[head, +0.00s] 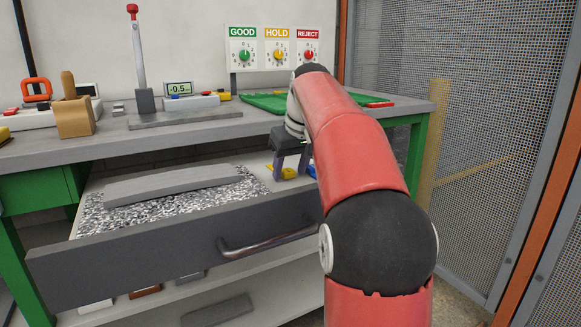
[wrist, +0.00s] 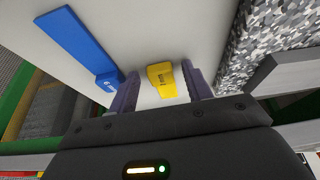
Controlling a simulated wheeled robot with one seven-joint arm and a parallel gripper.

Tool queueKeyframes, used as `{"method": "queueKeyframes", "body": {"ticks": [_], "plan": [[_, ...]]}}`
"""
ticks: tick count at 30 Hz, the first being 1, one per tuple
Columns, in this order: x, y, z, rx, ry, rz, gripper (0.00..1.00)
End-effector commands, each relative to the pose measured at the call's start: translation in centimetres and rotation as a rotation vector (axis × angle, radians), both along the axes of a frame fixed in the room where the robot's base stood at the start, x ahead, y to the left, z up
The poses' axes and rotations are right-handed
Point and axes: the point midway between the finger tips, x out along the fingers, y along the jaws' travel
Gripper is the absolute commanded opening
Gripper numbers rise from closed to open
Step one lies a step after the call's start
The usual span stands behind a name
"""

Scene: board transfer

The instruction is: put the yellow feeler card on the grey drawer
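The grey drawer (head: 150,262) is pulled out below the bench, with a dark front and a bar handle. The yellow feeler card (head: 284,174) lies on the drawer's pale floor at the right, partly hidden by my gripper. In the wrist view the yellow card (wrist: 160,78) shows between my two fingers, with dark lettering on it. My gripper (head: 291,172) points down over the card and is open. In the wrist view my gripper (wrist: 160,88) has a finger on each side of the card, with a visible gap at the left finger.
A blue card (wrist: 78,45) lies beside the yellow one. A speckled mat (head: 160,205) with a grey bar (head: 170,184) on it fills the drawer's left. The bench top (head: 210,126) above holds a gauge stand, a green tray (head: 262,103) and small tools. Mesh fencing stands at right.

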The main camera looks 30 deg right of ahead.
Motion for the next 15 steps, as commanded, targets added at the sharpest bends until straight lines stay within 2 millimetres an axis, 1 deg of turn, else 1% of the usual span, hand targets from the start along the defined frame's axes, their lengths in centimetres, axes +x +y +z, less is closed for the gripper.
{"method": "queueKeyframes", "body": {"ticks": [8, 11, 14, 15], "plan": [[0.0, 0.0, 0.1, 0.0, -0.001, 0.0, 0.5], [-0.1, 0.0, 0.8, -0.001, -0.002, 0.0, 0.5], [-0.6, 0.0, 2.3, -0.001, -0.003, 0.0, 0.5], [-0.9, -0.1, 3.1, -0.002, -0.004, -0.001, 0.5]]}}
